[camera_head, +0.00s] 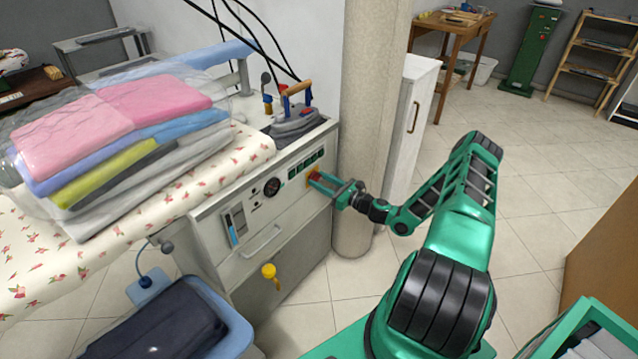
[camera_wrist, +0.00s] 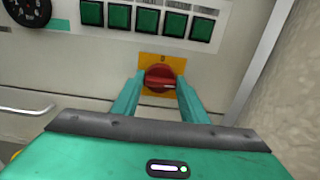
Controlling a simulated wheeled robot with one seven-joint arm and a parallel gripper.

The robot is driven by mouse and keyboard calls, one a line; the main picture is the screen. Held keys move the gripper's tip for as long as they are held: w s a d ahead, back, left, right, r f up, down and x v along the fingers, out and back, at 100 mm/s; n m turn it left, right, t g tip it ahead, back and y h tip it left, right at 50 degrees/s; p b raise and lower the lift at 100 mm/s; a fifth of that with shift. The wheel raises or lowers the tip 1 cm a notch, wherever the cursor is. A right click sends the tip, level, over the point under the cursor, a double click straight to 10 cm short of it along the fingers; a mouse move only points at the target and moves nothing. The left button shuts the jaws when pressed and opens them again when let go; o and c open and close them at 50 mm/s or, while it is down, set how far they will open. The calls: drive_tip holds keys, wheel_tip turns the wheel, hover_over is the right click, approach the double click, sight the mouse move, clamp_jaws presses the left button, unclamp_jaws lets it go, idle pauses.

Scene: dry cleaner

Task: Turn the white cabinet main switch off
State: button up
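The white cabinet (camera_head: 212,238) stands beside the ironing board, with its control panel facing my arm. Its main switch is a red rotary knob on a yellow plate, seen in the wrist view (camera_wrist: 160,78) just below a row of green buttons (camera_wrist: 146,20). In the head view the switch (camera_head: 314,176) is partly hidden by my gripper (camera_head: 328,183). In the wrist view my gripper (camera_wrist: 160,88) has one finger on each side of the knob, close to it. Whether the fingers touch the knob is not clear.
A round gauge (camera_head: 272,187) and a drawer handle (camera_head: 262,241) are on the same panel. An iron (camera_head: 295,120) stands on top. A column (camera_head: 366,130) rises right of the cabinet. Folded clothes (camera_head: 110,130) lie on the board; a blue basket (camera_head: 235,325) is below.

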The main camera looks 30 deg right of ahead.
drive_tip(key=shift+c, duration=0.7)
drive_tip(key=shift+n, duration=0.3)
drive_tip(key=n, duration=0.3)
drive_tip(key=shift+n, duration=0.3)
drive_tip(key=n, duration=0.4)
drive_tip(key=shift+s+a+n, duration=0.1)
drive_tip(key=shift+n, duration=0.2)
drive_tip(key=n, duration=0.9)
drive_tip(key=shift+a+f, duration=0.1)
drive_tip(key=shift+f, duration=0.2)
drive_tip(key=shift+s, duration=0.1)
